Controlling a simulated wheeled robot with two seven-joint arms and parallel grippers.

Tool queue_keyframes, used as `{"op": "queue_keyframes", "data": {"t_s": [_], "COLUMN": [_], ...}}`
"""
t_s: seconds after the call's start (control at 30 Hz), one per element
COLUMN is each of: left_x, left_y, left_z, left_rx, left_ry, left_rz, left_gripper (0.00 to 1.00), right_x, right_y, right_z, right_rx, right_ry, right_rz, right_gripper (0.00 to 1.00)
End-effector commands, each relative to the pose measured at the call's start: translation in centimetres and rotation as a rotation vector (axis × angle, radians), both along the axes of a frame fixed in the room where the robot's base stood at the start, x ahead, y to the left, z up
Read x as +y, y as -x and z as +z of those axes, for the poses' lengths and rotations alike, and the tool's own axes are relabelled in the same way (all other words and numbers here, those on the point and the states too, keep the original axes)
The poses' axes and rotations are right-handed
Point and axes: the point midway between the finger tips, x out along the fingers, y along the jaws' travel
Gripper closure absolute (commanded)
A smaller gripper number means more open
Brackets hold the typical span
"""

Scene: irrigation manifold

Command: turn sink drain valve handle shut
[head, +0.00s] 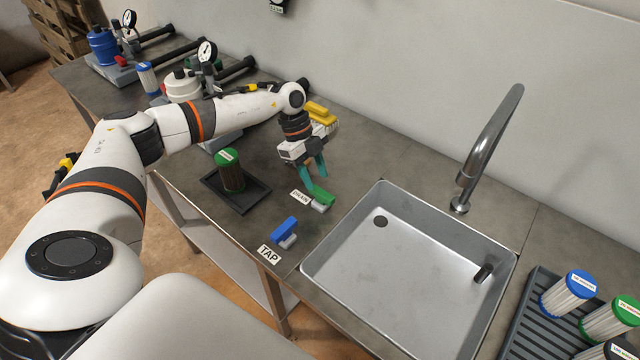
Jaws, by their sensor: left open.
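The drain valve handle (321,196) is a green lever beside the sink's left edge, with a DRAIN label (300,197) next to it. My left gripper (314,183) is just above and behind this handle with its teal fingers pointing down. Its fingers are open, and I cannot tell whether they touch the handle. My right gripper is not in view.
A blue tap handle (284,230) with a TAP label (269,253) is nearer the front edge. A green-capped filter (230,172) stands in a dark tray (238,202) to the left. A faucet (490,140) rises behind the sink. A rack (530,318) holds filters at right.

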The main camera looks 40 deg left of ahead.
Motion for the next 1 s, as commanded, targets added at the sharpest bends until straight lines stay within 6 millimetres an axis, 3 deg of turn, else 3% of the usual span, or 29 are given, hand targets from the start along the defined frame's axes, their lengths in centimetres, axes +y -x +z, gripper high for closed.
{"op": "queue_keyframes", "data": {"t_s": [0.23,0.63,0.9,1.0], "left_x": [-1.5,-1.7,-1.7,-1.7], "left_y": [0.1,0.1,0.1,0.1], "left_z": [-3.2,-4.0,-4.0,-4.0], "left_rx": [0.002,-0.001,-0.001,-0.001], "left_ry": [0.002,0.002,0.002,0.002], "left_rz": [-0.002,-0.002,-0.002,-0.003], "left_gripper": [0.59,0.59,1.00,1.00], "right_x": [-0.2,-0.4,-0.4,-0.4], "right_y": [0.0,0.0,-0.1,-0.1], "right_z": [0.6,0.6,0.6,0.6], "right_rx": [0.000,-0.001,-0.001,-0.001], "right_ry": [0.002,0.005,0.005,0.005], "right_rz": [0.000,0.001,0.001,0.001], "right_gripper": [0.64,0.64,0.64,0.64]}}
